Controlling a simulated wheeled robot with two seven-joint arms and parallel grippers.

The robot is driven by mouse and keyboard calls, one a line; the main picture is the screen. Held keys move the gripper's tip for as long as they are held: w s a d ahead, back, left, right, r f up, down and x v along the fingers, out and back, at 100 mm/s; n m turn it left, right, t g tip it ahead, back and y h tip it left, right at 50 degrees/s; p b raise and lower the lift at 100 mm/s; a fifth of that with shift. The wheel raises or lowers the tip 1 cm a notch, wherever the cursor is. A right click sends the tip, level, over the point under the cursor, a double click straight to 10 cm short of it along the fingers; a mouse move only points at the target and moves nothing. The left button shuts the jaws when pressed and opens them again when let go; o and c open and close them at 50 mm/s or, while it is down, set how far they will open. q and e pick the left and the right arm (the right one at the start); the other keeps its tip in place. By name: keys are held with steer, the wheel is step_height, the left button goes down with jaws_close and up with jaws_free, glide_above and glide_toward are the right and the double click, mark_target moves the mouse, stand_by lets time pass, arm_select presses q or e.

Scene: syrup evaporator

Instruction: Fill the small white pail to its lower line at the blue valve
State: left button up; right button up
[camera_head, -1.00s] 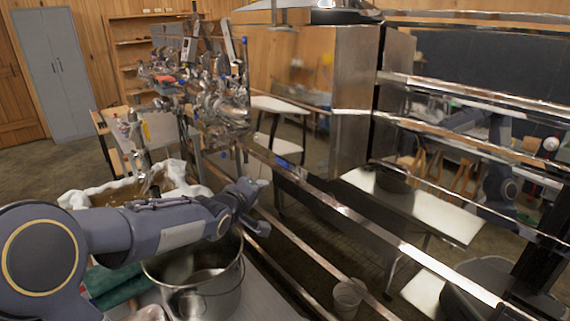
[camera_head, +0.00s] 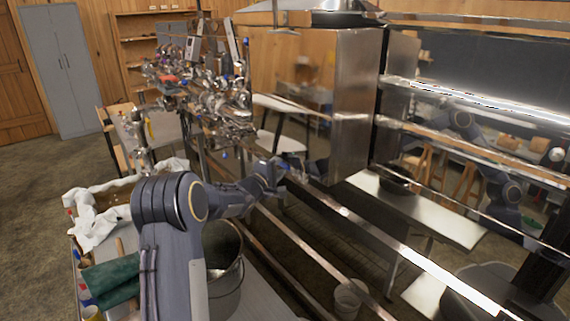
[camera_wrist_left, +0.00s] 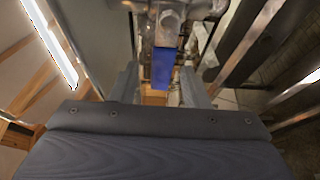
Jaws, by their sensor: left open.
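My left gripper (camera_head: 286,167) reaches out along the steel rails in the head view, with its fingers apart and empty. In the left wrist view, a blue valve handle (camera_wrist_left: 163,68) hangs below a metal fitting (camera_wrist_left: 168,22). It lies ahead of the left gripper (camera_wrist_left: 160,88), roughly in line with the gap between the fingers. I cannot tell whether the fingers touch it. A small whitish pail (camera_head: 348,298) shows low in the head view, beyond the rails and well away from the gripper. Its lines and contents are too small to make out. My right gripper is not in view.
A large steel pot (camera_head: 226,285) stands beside my left arm. A cloth-draped tub (camera_head: 115,195) and green cloth (camera_head: 110,280) are at left. Long steel rails (camera_head: 345,210) cross the middle. Crowded metal fittings (camera_head: 215,105) stand behind. Shiny panels at right show reflections.

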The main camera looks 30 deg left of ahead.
arm_select(q)
steer(key=shift+w, duration=0.4)
steer(key=shift+s, duration=0.2)
steer(key=c, duration=0.4)
jaws_close()
steer(key=shift+d+r, duration=0.1)
